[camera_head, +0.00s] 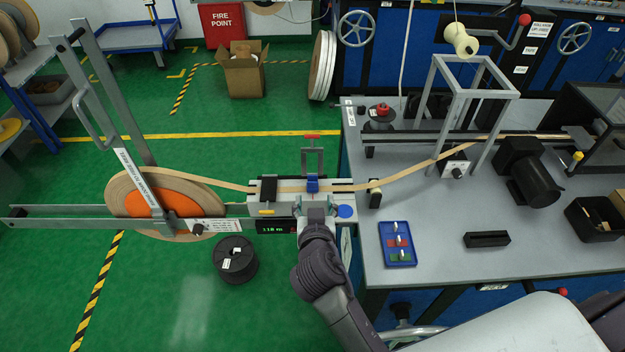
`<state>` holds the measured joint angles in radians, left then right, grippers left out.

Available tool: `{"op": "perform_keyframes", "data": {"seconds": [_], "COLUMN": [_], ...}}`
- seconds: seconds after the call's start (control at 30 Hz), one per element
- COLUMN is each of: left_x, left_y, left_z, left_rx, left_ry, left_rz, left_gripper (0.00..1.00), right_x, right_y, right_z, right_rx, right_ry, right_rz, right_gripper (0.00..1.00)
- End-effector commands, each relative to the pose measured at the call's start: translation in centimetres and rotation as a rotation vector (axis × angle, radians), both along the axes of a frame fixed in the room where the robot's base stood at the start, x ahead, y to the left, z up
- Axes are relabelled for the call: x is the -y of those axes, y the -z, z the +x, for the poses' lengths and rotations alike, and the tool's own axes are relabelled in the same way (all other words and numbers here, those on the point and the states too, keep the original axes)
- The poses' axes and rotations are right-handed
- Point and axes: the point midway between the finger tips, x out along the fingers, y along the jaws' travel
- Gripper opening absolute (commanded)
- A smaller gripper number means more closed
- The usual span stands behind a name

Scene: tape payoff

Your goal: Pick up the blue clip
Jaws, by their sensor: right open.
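The blue clip (312,184) sits on the tan tape (290,186) at the middle of the grey splicing block (261,208), under an upright metal frame with a red top. My right gripper (316,203) reaches in from the bottom and is open, just in front of the clip on its near side. I cannot tell whether its fingers touch or surround the clip. My left gripper is out of view.
A tape reel (165,203) stands left, its tape running through the block to the bench (440,270). A blue tray (385,236) with red and green pieces lies right of my arm. A black spool (235,262) is on the floor. A counter display (272,227) is under the block.

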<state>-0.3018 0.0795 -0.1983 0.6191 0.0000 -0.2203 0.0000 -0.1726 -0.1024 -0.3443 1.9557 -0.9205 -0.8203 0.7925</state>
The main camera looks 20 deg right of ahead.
Motion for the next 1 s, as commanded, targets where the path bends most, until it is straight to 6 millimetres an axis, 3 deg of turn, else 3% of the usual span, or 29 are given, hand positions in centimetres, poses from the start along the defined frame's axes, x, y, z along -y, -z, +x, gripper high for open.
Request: {"op": "perform_keyframes", "data": {"seconds": [0.1, 0.43, 0.7, 1.0], "left_x": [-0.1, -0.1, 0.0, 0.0], "left_y": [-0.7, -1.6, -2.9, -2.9], "left_z": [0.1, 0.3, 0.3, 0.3], "left_rx": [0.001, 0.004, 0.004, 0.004], "left_ry": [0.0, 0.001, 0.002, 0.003], "left_rz": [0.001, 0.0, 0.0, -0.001], "left_gripper": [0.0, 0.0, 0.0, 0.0], "right_x": [0.6, 1.3, 2.1, 2.3], "right_y": [0.5, 1.4, 2.4, 2.8], "right_z": [2.2, 4.9, 8.4, 8.9], "right_rx": [0.001, -0.001, -0.001, -0.001], "right_ry": [-0.001, -0.002, -0.002, -0.002], "right_rz": [-0.004, -0.002, -0.003, 0.0], "right_gripper": [0.6, 0.6, 0.6, 0.6]}}
